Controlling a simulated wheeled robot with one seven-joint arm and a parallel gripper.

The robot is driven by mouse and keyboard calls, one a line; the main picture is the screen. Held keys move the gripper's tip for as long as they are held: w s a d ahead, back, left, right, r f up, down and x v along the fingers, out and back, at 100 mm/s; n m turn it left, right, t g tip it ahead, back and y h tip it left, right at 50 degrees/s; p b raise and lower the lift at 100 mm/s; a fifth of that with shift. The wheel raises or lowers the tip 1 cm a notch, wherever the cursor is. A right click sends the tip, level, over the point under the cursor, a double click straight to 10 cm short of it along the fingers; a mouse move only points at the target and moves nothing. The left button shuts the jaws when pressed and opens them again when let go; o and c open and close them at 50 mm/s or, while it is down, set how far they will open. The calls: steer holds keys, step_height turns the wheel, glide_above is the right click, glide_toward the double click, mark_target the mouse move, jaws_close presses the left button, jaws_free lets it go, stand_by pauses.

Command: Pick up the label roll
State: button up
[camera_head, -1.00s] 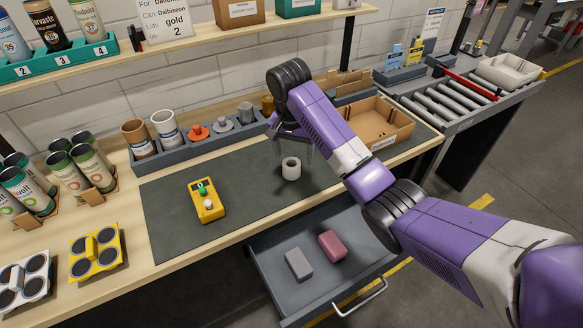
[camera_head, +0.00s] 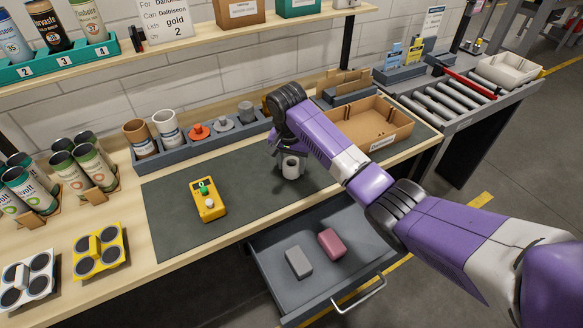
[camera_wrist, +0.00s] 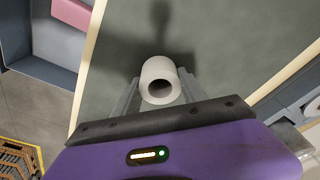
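The label roll is a white, hollow cylinder (camera_head: 291,169) standing upright on the dark grey mat (camera_head: 240,185). In the wrist view the label roll (camera_wrist: 160,84) shows its open end toward the camera, between the two grey fingers. My gripper (camera_head: 290,158) is lowered over the roll, with a finger on each side of it. In the wrist view my gripper (camera_wrist: 160,88) is open, with its fingers spread about the roll. A narrow gap seems to show at the left finger; I cannot tell whether the right finger touches.
A yellow device (camera_head: 208,203) lies on the mat to the left. Behind is a grey tray (camera_head: 215,138) with cups and stamps. A cardboard box (camera_head: 372,124) stands to the right. The open drawer (camera_head: 330,272) below holds a grey and a pink block.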

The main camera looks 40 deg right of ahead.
steer(key=shift+c, duration=1.4)
